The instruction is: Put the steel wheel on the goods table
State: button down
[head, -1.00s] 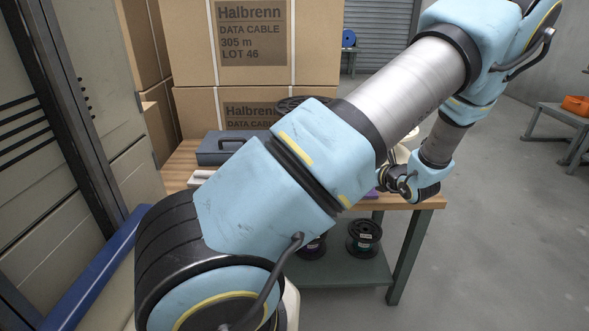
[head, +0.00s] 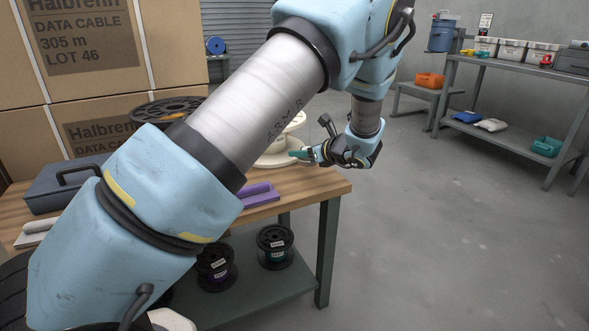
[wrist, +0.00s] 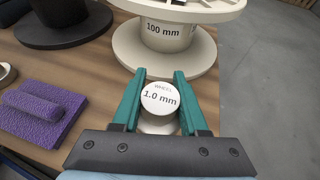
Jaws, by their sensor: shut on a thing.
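In the wrist view my gripper (wrist: 160,88) has its teal fingers on either side of a small pale wheel (wrist: 160,98), shut on it. Its round top label reads 1.0 mm, with a faint smaller word above that looks like "wheel". In the head view my gripper (head: 298,154) is at the right end of the wood-topped table (head: 322,183), in front of a large cream spool (head: 272,160). The held wheel cannot be made out there. The cream spool, marked 100 mm (wrist: 168,32), stands just beyond the fingers. No table is labelled as the goods table.
A purple block (wrist: 40,112) and a black spool (wrist: 62,25) lie to the left. A grey case (head: 65,182) is on the wood-topped table, black spools (head: 275,246) on its lower shelf. A grey shelf table (head: 510,72) with bins stands back right. Open floor lies between.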

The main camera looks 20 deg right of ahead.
aim_at(302, 174)
jog(key=shift+f, duration=2.4)
jog(key=shift+f+b, duration=0.1)
jog(key=shift+b, duration=0.25)
jog(key=shift+c, duration=2.2)
grip_release()
jog(key=shift+r, duration=0.2)
jog(key=p+v, duration=0.1)
jog(key=v, duration=1.1)
